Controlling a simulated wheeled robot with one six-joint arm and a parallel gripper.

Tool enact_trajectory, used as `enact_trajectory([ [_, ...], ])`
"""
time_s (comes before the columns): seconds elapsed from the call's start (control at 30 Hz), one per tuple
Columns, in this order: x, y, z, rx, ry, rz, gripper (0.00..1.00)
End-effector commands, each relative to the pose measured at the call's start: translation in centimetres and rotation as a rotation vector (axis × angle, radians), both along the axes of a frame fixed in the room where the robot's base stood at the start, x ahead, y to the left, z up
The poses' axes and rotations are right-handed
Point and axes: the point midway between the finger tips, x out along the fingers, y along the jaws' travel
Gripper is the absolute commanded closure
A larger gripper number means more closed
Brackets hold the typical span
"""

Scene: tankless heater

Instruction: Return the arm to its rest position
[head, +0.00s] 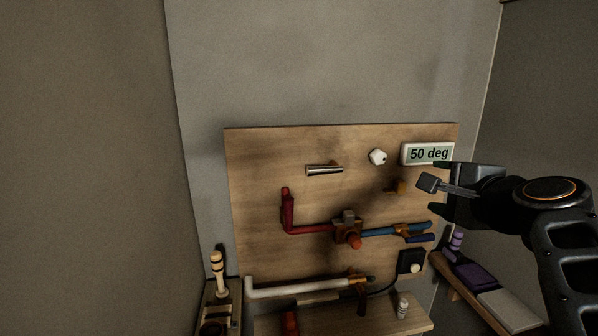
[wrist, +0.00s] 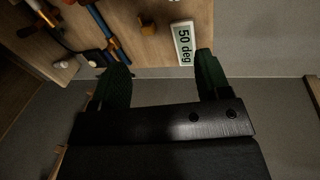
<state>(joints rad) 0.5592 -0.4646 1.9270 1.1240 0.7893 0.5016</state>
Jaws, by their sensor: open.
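My gripper (head: 437,187) is at the right of the head view, in front of the right edge of a wooden board. Its jaws are open, with nothing seen between them. In the wrist view my gripper (wrist: 161,66) shows two dark green fingertips spread apart, with board and wall beyond them. My dark arm reaches in from the lower right. The white display (head: 429,154) reading "50 deg" is just above my gripper in the head view. The display (wrist: 184,44) also shows near the right fingertip in the wrist view. Whether anything touches cannot be told.
The wooden board (head: 262,205) carries red and blue pipes (head: 385,231), a white knob (head: 378,157), a metal bar (head: 324,170) and a black box (head: 411,262). Shelves with tools stand lower left and lower right (head: 455,292). The wall above the board (head: 330,70) is bare.

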Motion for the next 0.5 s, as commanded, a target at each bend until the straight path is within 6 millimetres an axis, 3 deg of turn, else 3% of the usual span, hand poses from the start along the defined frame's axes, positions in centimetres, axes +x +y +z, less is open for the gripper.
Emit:
enact_trajectory([
  [0.27,-1.7,1.4,-10.6,-0.429,0.290,0.185,0.30],
  [0.37,-3.5,2.8,-15.8,-0.646,0.428,0.346,0.30],
  [0.5,-7.4,4.8,-23.0,-0.982,0.606,0.659,0.30],
])
